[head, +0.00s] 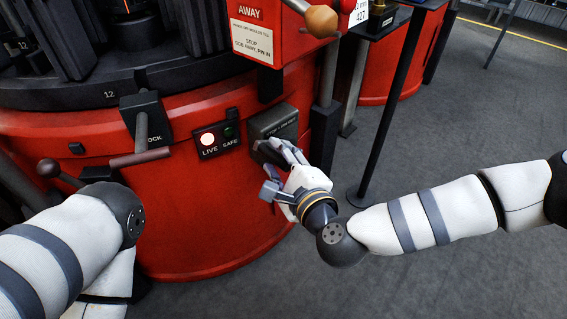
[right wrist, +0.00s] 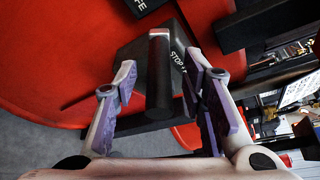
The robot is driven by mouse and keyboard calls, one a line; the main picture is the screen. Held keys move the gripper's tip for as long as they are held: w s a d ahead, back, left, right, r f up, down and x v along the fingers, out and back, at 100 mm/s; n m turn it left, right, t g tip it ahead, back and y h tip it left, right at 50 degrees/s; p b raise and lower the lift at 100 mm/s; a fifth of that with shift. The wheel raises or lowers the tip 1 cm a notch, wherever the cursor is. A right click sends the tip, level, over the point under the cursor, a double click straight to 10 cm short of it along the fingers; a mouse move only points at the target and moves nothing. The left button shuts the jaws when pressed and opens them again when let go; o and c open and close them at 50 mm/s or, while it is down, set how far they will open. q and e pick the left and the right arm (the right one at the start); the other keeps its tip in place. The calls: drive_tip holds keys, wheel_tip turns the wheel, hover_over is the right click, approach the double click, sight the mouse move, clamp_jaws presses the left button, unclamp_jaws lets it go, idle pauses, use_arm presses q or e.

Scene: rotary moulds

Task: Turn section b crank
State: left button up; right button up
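My right gripper (head: 274,166) is at a dark box (head: 274,122) with a "STOP" label on the red drum (head: 215,210). In the right wrist view, its fingers (right wrist: 159,76) stand open on either side of a black bar handle (right wrist: 159,88) projecting from that box, with narrow gaps visible. My left arm enters at lower left in the head view, but its gripper is out of frame. A crank-like lever with a brown grip (head: 141,158) sits on the "LOCK" box. An orange knob (head: 321,21) projects from the red "AWAY" box. No "section b" label is readable.
A panel with a lit LIVE lamp and a SAFE lamp (head: 217,137) is just left of the dark box. A black post (head: 385,125) stands right of my gripper. Another red drum (head: 385,85) is behind it. Grey floor (head: 480,120) is open at right.

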drive_tip(key=v, duration=1.1)
drive_tip(key=shift+s, duration=0.2)
drive_tip(key=shift+d, duration=0.15)
idle(0.3)
